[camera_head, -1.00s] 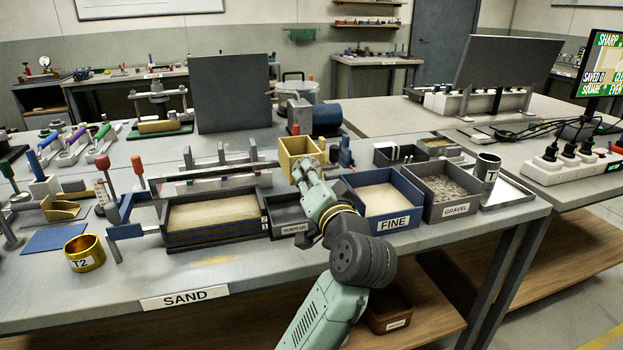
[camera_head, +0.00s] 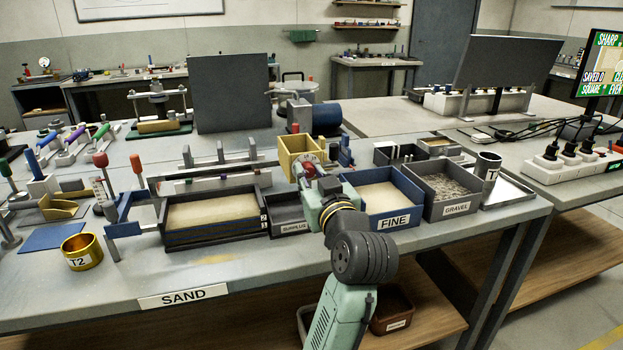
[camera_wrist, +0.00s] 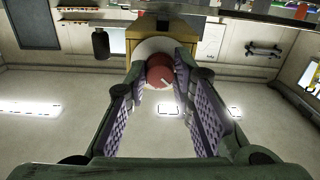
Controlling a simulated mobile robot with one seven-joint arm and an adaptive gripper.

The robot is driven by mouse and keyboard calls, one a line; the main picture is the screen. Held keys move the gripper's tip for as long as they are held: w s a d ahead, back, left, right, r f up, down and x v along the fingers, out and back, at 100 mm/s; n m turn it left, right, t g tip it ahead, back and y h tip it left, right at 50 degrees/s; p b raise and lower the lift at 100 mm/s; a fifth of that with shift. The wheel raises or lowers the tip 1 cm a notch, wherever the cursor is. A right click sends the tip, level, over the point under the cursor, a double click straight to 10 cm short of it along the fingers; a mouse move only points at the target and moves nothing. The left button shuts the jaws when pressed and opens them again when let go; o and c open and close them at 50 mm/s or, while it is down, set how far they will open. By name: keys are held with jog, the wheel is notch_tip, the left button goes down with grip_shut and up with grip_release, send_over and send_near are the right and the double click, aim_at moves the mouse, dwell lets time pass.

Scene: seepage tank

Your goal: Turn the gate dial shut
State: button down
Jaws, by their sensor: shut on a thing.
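The gate dial is a red round knob (camera_wrist: 160,72) with a white mark, in front of a pale round plate (camera_wrist: 150,48) on a yellow box. In the head view the red dial (camera_head: 308,168) shows small at the front of the yellow box (camera_head: 297,146). My gripper (camera_wrist: 162,88) has one finger on each side of the dial and is shut on it. In the head view my gripper (camera_head: 312,176) is at the box front, and my wrist hides part of it. The white mark slants in the wrist view.
The surplus tray (camera_head: 290,226) lies below and left of my wrist, and the blue FINE bin (camera_head: 397,219) stands close on its right. The GRAVEL bin (camera_head: 456,210) is further right. A sand tray (camera_head: 170,235) sits left. The table front is mostly clear.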

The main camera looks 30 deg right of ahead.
jog(key=n+b, duration=0.1)
jog(key=n, duration=0.5)
jog(key=shift+b, duration=0.35)
dwell(0.4)
jog(key=c, duration=1.4)
grip_release()
jog(key=shift+s, duration=0.1)
jog(key=v, duration=0.7)
jog(key=shift+s, duration=0.15)
